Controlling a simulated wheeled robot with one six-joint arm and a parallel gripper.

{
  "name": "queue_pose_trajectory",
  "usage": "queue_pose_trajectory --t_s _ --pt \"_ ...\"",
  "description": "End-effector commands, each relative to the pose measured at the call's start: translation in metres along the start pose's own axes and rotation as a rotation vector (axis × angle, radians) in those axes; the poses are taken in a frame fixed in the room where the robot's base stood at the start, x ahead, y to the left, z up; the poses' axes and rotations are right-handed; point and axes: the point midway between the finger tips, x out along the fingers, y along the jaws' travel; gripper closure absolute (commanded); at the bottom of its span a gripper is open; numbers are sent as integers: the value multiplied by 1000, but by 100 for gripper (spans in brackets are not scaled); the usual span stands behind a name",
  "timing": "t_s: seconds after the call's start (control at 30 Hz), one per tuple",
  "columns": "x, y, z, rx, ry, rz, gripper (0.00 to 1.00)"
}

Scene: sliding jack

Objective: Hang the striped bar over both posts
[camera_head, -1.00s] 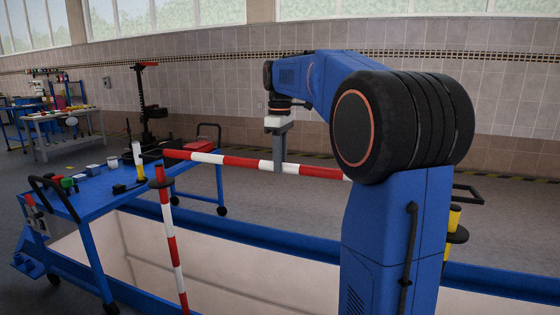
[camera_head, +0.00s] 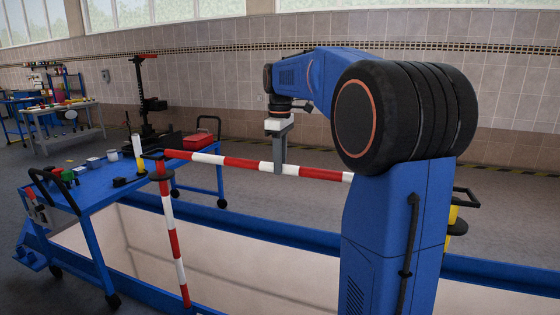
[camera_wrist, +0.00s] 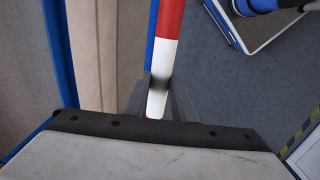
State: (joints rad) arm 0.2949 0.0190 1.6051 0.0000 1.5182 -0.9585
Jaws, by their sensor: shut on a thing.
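My gripper (camera_head: 279,169) is shut on the red-and-white striped bar (camera_head: 230,162) and holds it nearly level above the pit. In the wrist view the bar (camera_wrist: 167,55) passes between the fingers (camera_wrist: 158,98). The bar's left end is close to the top of the left striped post (camera_head: 167,205), which stands upright with a black collar. They overlap in the head view, and I cannot tell whether they touch. The bar's right end is hidden behind my arm.
A blue table (camera_head: 105,188) with small items stands at the left, close to the left post. A blue-edged pit (camera_head: 270,232) runs below the bar.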

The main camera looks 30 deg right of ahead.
Motion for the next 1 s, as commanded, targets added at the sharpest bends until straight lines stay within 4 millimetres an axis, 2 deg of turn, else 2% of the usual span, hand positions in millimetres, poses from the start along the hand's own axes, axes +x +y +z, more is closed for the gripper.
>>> queue_pose_trajectory --t_s 0.7,1.0 --pt "22 0 0 0 0 1 100" --pt "24 0 0 0 1 1 100"
